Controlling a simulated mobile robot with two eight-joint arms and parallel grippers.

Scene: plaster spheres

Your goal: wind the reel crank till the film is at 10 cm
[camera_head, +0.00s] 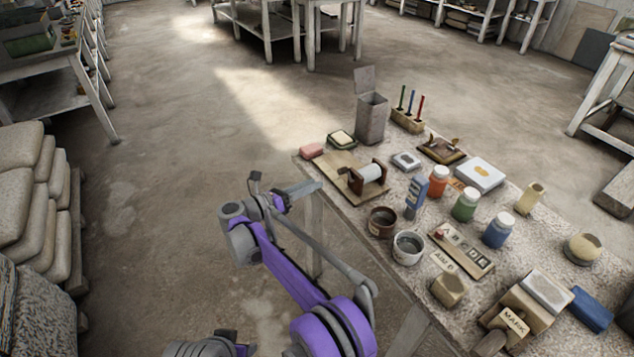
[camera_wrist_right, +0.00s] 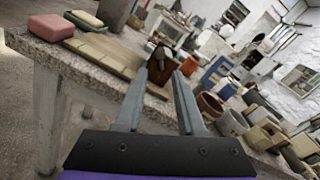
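The reel (camera_head: 371,173) has a white roll between brown end cheeks. It stands on a pale wooden board (camera_head: 338,164) near the table's left edge. In the right wrist view its brown end cheek (camera_wrist_right: 154,80) faces me, with a small crank (camera_wrist_right: 160,52) at its top. My right gripper (camera_head: 314,186) is left of the reel, pointing at it. In the right wrist view its two fingers (camera_wrist_right: 160,76) are spread apart with nothing held, and the reel end shows beyond and between them. The film's length and any scale are too small to read.
A pink block (camera_head: 311,151) and a soap-like block in a dish (camera_head: 341,139) lie behind the board. A tall grey bin (camera_head: 372,117) stands at the back. A blue box (camera_head: 416,195) and brown pot (camera_head: 382,221) stand close in front.

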